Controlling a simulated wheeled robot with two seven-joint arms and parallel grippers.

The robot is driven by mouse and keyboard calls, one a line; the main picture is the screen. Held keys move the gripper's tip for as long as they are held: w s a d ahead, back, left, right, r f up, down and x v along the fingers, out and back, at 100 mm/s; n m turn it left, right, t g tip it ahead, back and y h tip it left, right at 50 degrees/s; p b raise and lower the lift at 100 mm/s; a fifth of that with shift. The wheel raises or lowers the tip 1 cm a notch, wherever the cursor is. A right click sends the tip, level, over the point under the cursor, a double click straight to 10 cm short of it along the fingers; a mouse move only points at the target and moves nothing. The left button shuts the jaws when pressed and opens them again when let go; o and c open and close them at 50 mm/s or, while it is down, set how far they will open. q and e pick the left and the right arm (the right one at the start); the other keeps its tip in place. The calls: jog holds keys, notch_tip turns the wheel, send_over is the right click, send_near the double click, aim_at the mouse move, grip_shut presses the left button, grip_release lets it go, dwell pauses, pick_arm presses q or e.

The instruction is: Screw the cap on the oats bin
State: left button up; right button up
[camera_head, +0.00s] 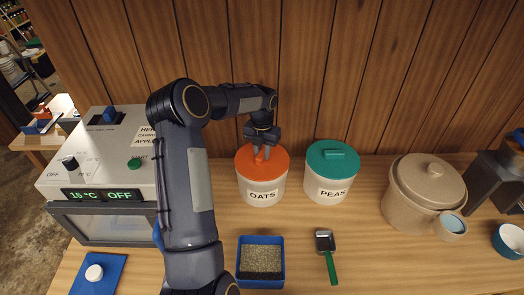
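The oats bin (262,196) is a white round bin labelled OATS, standing upright on the wooden table near the wall. An orange cap (246,167) lies on its top and looks about level; I cannot tell how far its thread is engaged. My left gripper (262,152) points down at the middle of the cap. Its fingers are close together around the cap's raised grip, which they partly hide. My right gripper is not in view.
A white bin labelled PEAS with a green cap (332,158) stands just right. Further right are a beige lidded pot (412,207) and small cups. In front lie a blue tray (261,240) and a green-handled scoop (330,262). A white appliance (100,165) stands left.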

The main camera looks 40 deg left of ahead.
pick_arm(q)
jog(key=o, duration=0.5)
jog(key=shift+w+r, duration=0.1)
jog(key=shift+r, duration=0.1)
jog(key=shift+o, duration=0.2)
jog(key=shift+f, duration=0.1)
